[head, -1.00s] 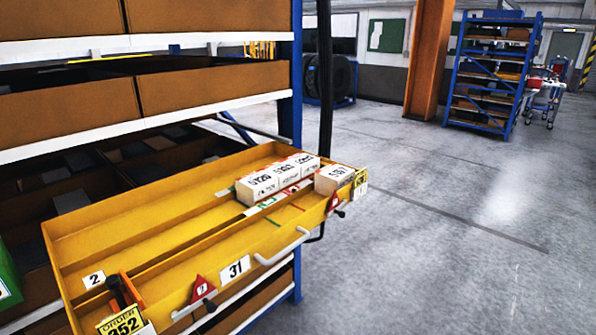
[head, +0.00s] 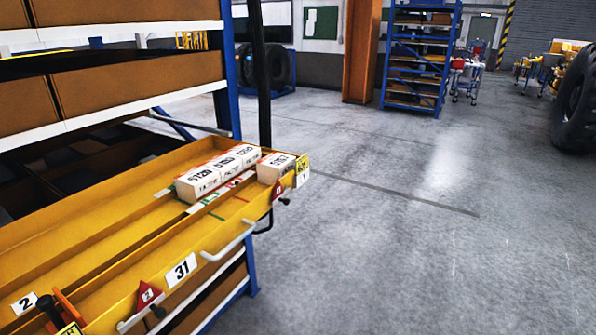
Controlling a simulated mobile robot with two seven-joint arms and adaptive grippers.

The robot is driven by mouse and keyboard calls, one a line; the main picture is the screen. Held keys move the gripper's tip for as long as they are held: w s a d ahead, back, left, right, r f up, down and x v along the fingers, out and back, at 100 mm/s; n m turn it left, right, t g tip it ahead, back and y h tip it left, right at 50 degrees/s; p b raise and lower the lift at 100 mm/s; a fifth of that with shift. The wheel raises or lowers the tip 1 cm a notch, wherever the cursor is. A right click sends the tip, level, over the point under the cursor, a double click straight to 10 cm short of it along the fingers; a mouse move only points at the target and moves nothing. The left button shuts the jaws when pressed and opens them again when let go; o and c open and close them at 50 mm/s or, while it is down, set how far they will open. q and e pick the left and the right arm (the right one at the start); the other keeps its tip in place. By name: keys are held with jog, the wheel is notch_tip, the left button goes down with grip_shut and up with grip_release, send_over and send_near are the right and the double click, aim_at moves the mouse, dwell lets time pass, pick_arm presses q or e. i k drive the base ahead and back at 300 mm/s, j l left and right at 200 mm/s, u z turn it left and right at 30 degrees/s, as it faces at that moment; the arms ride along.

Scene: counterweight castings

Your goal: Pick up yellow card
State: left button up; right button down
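A small yellow card (head: 302,163) with dark print stands at the right end of the yellow drawer (head: 90,258), just beside a white labelled block (head: 275,168). A second yellow card (head: 70,329) is at the drawer's near left end, cut off by the bottom edge of the head view. I cannot tell which one the task means. Neither of my grippers is in view.
The drawer juts out from a blue-and-white shelf rack with brown boxes (head: 140,83). Its grey handle (head: 230,242) faces the open floor (head: 400,270). A large tyre (head: 575,105) stands at far right.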

aim_at(300, 164)
jog(key=i+l+u, duration=0.25)
jog(key=i+l, duration=0.15)
jog(key=l, duration=0.2)
jog(key=i+l+u, duration=0.1)
jog(key=l, duration=0.25)
jog(key=i+l+u, duration=0.1)
jog(key=i+l, duration=0.15)
jog(key=i+l+u, duration=0.15)
jog(key=l, duration=0.3)
